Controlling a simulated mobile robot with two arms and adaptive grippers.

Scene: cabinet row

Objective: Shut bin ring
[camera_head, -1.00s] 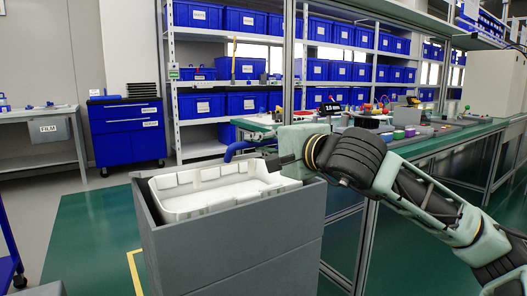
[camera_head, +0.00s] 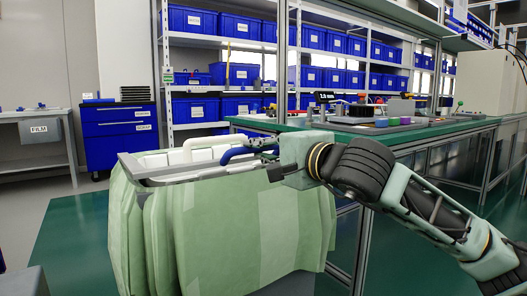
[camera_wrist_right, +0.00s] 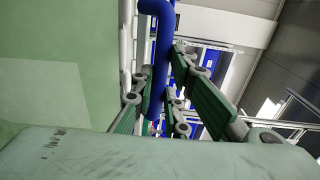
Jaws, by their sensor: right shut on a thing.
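The bin stands at front centre. A pale green bag (camera_head: 225,230) hangs over its outside and hides most of it. A grey edge (camera_head: 131,167) shows at the left of the opening. White ring parts (camera_head: 206,147) show in the mouth. A blue curved bar (camera_head: 238,153) is at the back right of the mouth; it also shows in the right wrist view (camera_wrist_right: 163,55), running between the fingers. My right gripper (camera_head: 264,147) is over the right side of the bin, shut on what looks like this bar. The exact contact is hidden. My left gripper is out of view.
A green-topped workbench (camera_head: 390,131) with small parts runs behind and to the right. Shelves with blue boxes (camera_head: 237,73) stand behind. A blue drawer cabinet (camera_head: 122,135) is at the back left. The green floor (camera_head: 75,235) left of the bin is clear.

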